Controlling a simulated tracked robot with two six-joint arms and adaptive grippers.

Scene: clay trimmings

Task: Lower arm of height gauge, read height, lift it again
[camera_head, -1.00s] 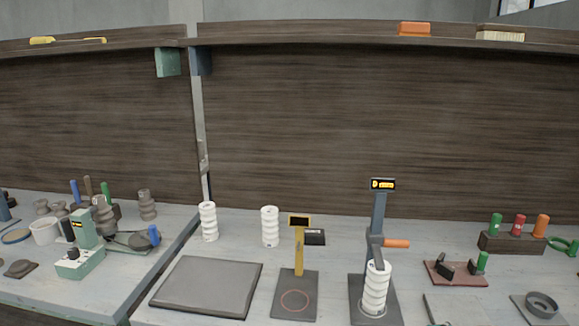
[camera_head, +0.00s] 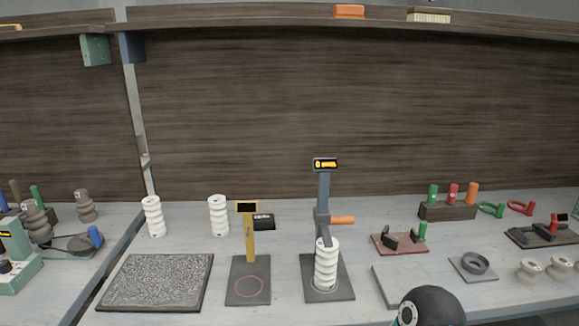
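The height gauge (camera_head: 323,190) stands on the bench right of centre. It has a dark base plate, a grey column and a small display with lit orange-yellow marks, too small to read. Its arm with an orange handle (camera_head: 342,220) sits partway up the column. A white ribbed piece (camera_head: 326,265) stands upright on the base under the arm; I cannot tell whether the arm touches its top. Neither gripper shows. A dark rounded part at the bottom edge, right of centre, seems to be mine.
Left of the gauge is a yellow-post stand (camera_head: 249,235) with a dark display and a red ring on its plate. Two more white ribbed pieces (camera_head: 218,215) stand behind a speckled grey slab (camera_head: 157,283). Right are a red-brown plate (camera_head: 400,243), a grey ring block (camera_head: 474,266) and a coloured-handle rack (camera_head: 447,211).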

